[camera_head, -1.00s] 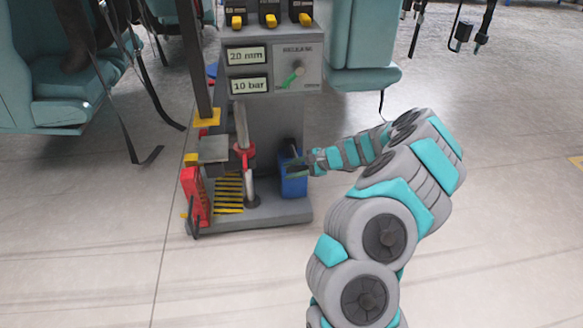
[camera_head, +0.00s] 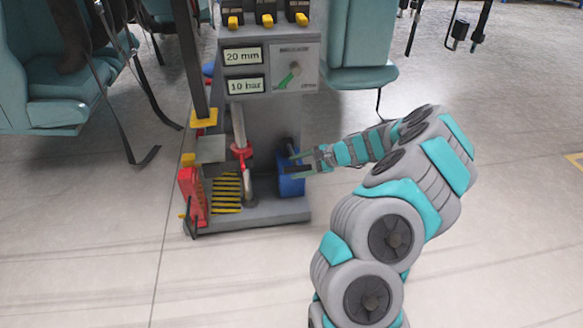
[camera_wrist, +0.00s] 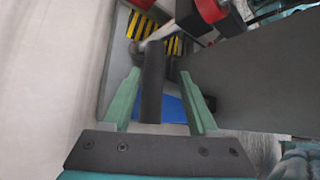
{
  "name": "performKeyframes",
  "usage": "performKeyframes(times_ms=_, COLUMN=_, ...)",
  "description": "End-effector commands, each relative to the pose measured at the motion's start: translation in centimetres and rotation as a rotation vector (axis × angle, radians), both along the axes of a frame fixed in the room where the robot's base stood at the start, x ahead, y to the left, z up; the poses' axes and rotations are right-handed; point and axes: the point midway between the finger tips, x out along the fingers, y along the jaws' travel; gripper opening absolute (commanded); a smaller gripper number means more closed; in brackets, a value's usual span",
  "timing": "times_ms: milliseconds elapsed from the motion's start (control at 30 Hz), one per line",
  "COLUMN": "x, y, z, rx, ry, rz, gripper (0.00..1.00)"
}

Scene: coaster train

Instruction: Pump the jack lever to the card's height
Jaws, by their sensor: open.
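The grey jack unit (camera_head: 262,140) stands ahead, with a blue block (camera_head: 291,183) low on its right side. A dark lever (camera_head: 290,148) rises by that block. My gripper (camera_head: 301,164) is open at the block. In the wrist view, the dark lever bar (camera_wrist: 152,82) stands between my green fingers (camera_wrist: 160,100), with visible gaps on both sides. Part of the blue block (camera_wrist: 173,108) shows behind it. I cannot tell which panel, if either, is the card.
A red part (camera_head: 191,192) and a yellow-black striped plate (camera_head: 227,192) are at the unit's left base. Teal seats (camera_head: 55,90) with hanging straps stand behind. The floor at right is clear.

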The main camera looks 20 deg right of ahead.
Motion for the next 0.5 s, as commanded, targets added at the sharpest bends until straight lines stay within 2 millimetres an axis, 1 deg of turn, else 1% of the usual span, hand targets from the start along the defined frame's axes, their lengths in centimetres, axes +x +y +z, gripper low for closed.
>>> performKeyframes(times_ms=33, x=-0.5, y=-0.7, z=0.8, rx=-0.001, ry=-0.003, rz=-0.003, gripper=0.59)
performKeyframes(times_ms=200, x=-1.8, y=-2.1, z=2.1, rx=-0.004, ry=-0.003, rz=-0.005, gripper=0.59)
performKeyframes(times_ms=333, x=-2.4, y=-2.7, z=2.6, rx=-0.004, ry=-0.002, rz=-0.006, gripper=0.59)
performKeyframes(times_ms=500, x=-2.6, y=-2.8, z=2.7, rx=-0.004, ry=0.000, rz=-0.004, gripper=0.59)
